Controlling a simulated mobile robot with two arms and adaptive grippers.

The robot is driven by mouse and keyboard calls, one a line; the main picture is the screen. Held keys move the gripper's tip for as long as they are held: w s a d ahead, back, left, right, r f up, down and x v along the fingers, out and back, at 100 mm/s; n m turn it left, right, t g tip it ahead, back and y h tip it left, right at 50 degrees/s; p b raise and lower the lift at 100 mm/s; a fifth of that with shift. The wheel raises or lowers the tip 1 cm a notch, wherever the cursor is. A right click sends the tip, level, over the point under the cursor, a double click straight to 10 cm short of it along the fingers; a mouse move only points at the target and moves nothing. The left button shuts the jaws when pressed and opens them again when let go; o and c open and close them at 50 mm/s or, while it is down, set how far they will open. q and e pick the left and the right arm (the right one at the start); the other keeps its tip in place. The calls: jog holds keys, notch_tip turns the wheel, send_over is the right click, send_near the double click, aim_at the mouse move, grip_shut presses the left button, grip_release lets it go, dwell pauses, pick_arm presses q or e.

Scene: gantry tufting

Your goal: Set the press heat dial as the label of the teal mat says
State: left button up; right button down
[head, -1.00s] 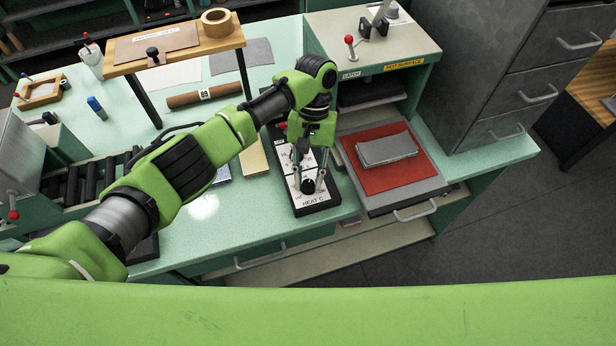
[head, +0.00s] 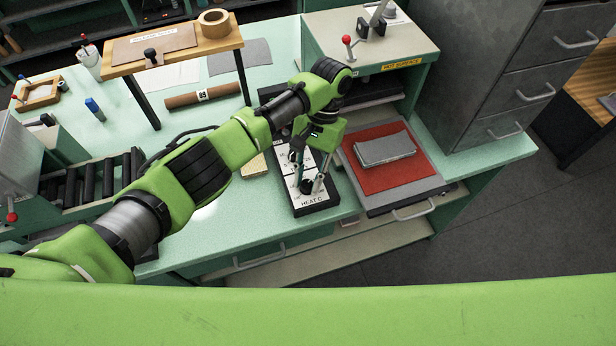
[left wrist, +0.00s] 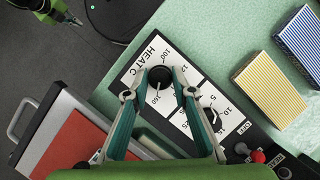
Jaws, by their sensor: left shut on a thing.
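The heat dial (left wrist: 160,78) is a black round knob on a white plate marked HEAT C (head: 312,203), near the front of the bench. My left gripper (head: 312,187) points down at the plate and is shut on the knob; in the left wrist view (left wrist: 160,76) its two fingers hold the knob from both sides. A green arm end, apparently my right gripper (left wrist: 73,18), shows at the top left of the left wrist view, too small to judge. I cannot make out a teal mat or its label.

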pick_arm(q)
jog(key=o, duration=1.1)
jog(key=v, duration=0.7)
jog(key=shift+r, duration=0.2)
jog(key=shift+d+f, duration=0.1)
